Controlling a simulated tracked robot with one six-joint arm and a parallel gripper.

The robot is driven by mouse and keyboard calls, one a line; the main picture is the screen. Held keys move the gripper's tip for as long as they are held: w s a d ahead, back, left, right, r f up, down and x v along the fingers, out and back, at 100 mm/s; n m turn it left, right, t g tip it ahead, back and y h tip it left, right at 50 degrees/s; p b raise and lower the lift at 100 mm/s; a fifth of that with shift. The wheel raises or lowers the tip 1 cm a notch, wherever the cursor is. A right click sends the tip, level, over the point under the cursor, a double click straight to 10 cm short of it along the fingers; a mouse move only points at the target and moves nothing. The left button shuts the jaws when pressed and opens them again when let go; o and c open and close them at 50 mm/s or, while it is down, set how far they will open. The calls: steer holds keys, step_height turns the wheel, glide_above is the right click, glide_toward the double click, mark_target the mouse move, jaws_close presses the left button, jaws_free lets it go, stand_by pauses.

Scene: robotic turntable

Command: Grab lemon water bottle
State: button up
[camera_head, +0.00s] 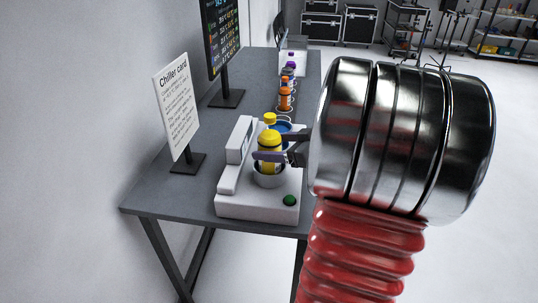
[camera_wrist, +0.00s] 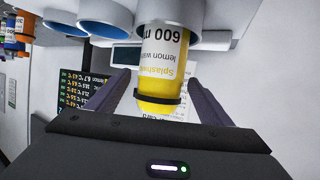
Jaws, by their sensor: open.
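The lemon water bottle (camera_head: 269,148) is yellow and stands in a light cup-shaped holder on a white machine (camera_head: 228,208). In the wrist view the bottle (camera_wrist: 163,70) has a white label reading "lemon" and a dark ring near its yellow cap. My gripper (camera_head: 262,147) reaches in from the right, with its fingers around the bottle's upper part. In the wrist view the open fingers of my gripper (camera_wrist: 157,92) lie on either side of the bottle, with gaps visible. The bottle's lower part is hidden in the holder.
A second yellow-capped bottle (camera_head: 270,118) is just behind, near a blue round opening (camera_head: 283,127). Orange and purple bottles (camera_head: 285,95) line the grey table (camera_head: 160,195) farther back. A chiller card (camera_head: 176,105) and a dark menu screen (camera_head: 221,38) stand at left.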

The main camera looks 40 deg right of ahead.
mark_target(266, 116)
steer(key=shift+x, duration=2.6)
steer(key=shift+f, duration=0.1)
steer(key=shift+c, duration=0.7)
steer(key=c, duration=1.6)
steer(key=shift+o, duration=0.2)
step_height(266, 116, up, 10)
steer(key=shift+r, duration=0.1)
